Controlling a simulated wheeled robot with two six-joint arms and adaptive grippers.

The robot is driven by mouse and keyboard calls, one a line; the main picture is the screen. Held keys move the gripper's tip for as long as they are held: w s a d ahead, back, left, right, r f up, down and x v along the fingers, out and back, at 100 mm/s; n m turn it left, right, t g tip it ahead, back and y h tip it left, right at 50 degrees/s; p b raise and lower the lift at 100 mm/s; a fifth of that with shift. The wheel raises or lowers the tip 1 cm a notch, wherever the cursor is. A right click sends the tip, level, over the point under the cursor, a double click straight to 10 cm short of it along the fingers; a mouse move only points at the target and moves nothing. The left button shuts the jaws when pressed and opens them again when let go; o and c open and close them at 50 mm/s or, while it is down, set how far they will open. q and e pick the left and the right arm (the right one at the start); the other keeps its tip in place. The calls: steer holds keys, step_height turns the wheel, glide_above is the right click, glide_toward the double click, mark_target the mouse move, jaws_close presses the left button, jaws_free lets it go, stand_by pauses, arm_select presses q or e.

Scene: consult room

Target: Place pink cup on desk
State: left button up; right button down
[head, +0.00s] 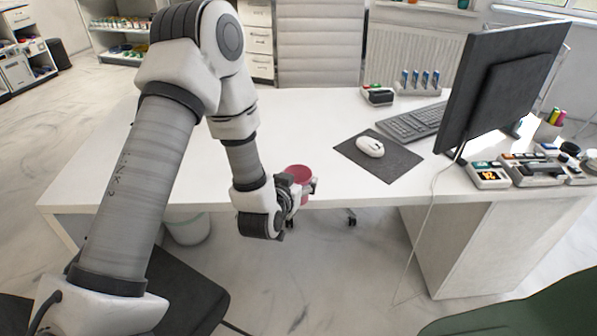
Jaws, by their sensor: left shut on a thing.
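The pink cup (299,173) shows in the head view near the front edge of the white desk (240,170). My left gripper (302,187) is shut on the cup, which looks upright. The gripper hides part of the cup's side and lower part. I cannot tell whether the cup's base touches the desk top or is above it. My right gripper is not in view.
A mouse (370,146) lies on a dark mat (380,157) right of the cup. Behind are a keyboard (413,121) and a monitor (500,85). Devices (490,175) stand at the right. The desk left of the mat is clear. A chair back (318,45) stands behind.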

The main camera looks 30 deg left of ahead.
arm_select(q)
steer(key=s+d+p, duration=0.3)
steer(key=s+d, duration=0.1)
steer(key=s, duration=0.2)
steer(key=shift+s+r, duration=0.3)
steer(key=shift+r, duration=0.1)
steer(key=shift+f, duration=0.1)
stand_by(1.4)
